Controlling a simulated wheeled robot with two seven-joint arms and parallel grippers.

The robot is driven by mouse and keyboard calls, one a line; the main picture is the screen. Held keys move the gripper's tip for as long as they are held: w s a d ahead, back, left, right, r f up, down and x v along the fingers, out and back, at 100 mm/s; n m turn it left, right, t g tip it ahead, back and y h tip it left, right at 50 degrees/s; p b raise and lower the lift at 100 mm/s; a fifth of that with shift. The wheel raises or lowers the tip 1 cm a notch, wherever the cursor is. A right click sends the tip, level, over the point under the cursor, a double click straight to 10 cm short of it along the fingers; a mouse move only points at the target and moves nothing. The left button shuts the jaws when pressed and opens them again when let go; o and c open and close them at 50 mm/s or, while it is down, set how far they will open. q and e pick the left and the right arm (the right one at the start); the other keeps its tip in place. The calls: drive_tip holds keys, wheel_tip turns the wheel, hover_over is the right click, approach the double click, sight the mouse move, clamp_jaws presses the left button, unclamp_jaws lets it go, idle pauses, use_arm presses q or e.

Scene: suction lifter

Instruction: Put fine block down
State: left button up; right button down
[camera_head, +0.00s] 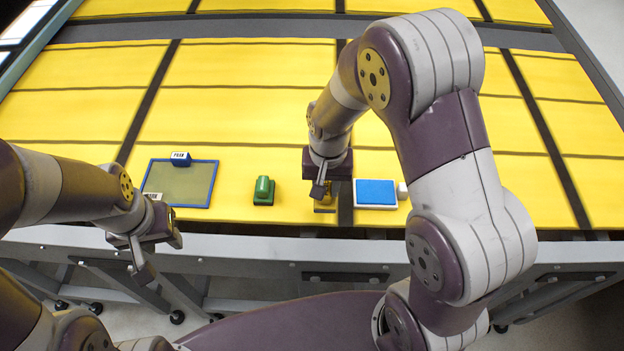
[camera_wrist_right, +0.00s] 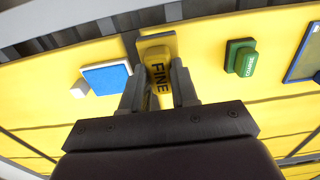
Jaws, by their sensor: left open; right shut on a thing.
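The yellow fine block (camera_wrist_right: 158,75), with FINE in dark letters, sits between the two fingers of my right gripper (camera_wrist_right: 158,92), which is shut on it. In the head view, my right gripper (camera_head: 320,190) is low over the yellow table, and the gripper largely hides the block (camera_head: 325,202). A flat yellowish plate with a grey edge (camera_wrist_right: 156,41) shows just past the block in the wrist view. I cannot tell whether the block touches it. My left gripper (camera_head: 158,252) is open and empty, in front of the table's near edge.
A green block on a dark base (camera_head: 263,189) stands left of my right gripper. A blue pad in a white frame (camera_head: 375,192) and a small white block (camera_head: 402,191) are on its right. A blue-rimmed tray (camera_head: 212,180) lies further left. The table behind is mostly clear.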

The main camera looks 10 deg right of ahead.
drive_tip(key=w+f+p, duration=0.1)
drive_tip(key=w+f, duration=0.1)
drive_tip(key=w+a+f+p, duration=0.1)
drive_tip(key=w+f, duration=0.1)
drive_tip(key=w+f+p, duration=0.1)
drive_tip(key=f, duration=0.2)
drive_tip(key=shift+w+a, duration=0.25)
drive_tip(key=shift+w, duration=0.15)
drive_tip(key=shift+w+f, duration=0.15)
drive_tip(key=shift+f, duration=0.15)
drive_tip(key=shift+w+f, duration=0.15)
drive_tip(key=shift+w, duration=0.1)
drive_tip(key=shift+f, duration=0.1)
drive_tip(key=c, duration=0.9)
unclamp_jaws()
drive_tip(key=shift+s, duration=0.25)
use_arm(q)
drive_tip(key=r, duration=0.1)
drive_tip(key=w+r, duration=0.1)
drive_tip(key=r, duration=0.1)
use_arm(e)
drive_tip(key=shift+o, duration=0.2)
use_arm(q)
drive_tip(key=shift+w, duration=0.15)
use_arm(e)
drive_tip(key=shift+w, duration=0.1)
